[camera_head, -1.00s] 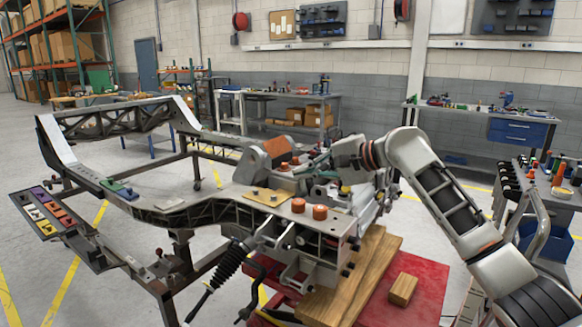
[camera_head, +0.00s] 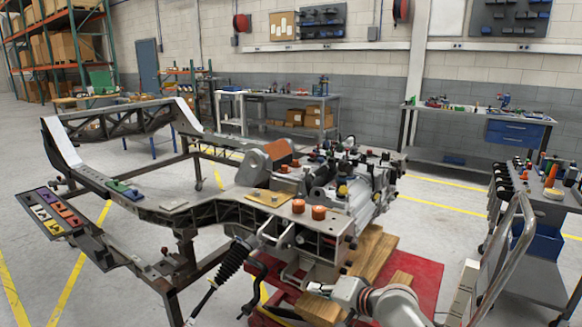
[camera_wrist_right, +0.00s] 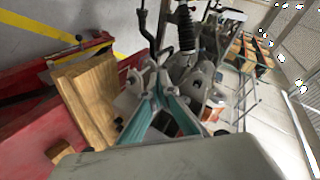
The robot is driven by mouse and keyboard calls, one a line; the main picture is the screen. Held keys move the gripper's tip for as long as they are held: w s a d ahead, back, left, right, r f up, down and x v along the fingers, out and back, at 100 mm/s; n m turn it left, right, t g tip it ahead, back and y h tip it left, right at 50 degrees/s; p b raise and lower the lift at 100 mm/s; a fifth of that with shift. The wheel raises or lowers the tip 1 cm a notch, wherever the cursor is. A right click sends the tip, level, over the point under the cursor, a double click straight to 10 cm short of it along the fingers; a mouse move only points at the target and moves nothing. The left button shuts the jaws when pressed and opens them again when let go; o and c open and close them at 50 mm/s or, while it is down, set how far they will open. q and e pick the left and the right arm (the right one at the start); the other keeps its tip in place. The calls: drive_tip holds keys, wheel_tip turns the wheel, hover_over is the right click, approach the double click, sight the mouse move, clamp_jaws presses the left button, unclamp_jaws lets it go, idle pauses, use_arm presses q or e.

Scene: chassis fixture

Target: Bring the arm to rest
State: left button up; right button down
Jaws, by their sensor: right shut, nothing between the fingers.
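My right arm (camera_head: 393,303) is low at the bottom of the head view, in front of the chassis fixture. Its right gripper (camera_head: 318,289) points left, near the wooden blocks, and looks small there. In the right wrist view the gripper (camera_wrist_right: 154,78) shows teal-lined fingers, shut with nothing held between them. The chassis frame (camera_head: 235,212) with its grey drive unit (camera_head: 352,190) stands beyond the gripper. I cannot tell the exact gap between the gripper and the frame. My left gripper is not in view.
A red platform (camera_head: 425,275) with wooden blocks (camera_head: 375,250) lies under the drive unit. It also shows in the right wrist view (camera_wrist_right: 40,125). A tool cart (camera_head: 540,215) with a metal handle stands at the right. Floor between the cart and fixture is open.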

drive_tip(key=s+d+f+n+h+p, duration=0.1)
drive_tip(key=s+d+f, duration=0.2)
drive_tip(key=s+f, duration=0.45)
drive_tip(key=s+d+f+n+h+p, duration=0.1)
drive_tip(key=s+d+f+n+h, duration=0.15)
drive_tip(key=s+f, duration=0.45)
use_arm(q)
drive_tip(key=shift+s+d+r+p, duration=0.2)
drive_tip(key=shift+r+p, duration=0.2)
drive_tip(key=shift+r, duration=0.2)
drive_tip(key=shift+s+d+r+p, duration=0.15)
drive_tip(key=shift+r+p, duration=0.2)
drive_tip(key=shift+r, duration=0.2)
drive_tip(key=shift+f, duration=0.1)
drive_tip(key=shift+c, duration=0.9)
use_arm(e)
drive_tip(key=s+d+f+n+h, duration=0.1)
drive_tip(key=s+d+n, duration=0.1)
drive_tip(key=s, duration=0.9)
drive_tip(key=s+d+f+n+t+h, duration=0.1)
drive_tip(key=s+d, duration=0.4)
drive_tip(key=s, duration=0.7)
drive_tip(key=shift+s+d+f+n, duration=0.25)
drive_tip(key=shift+f+n, duration=0.35)
drive_tip(key=shift+n, duration=0.35)
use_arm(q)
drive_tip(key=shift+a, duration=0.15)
use_arm(e)
drive_tip(key=shift+w, duration=0.1)
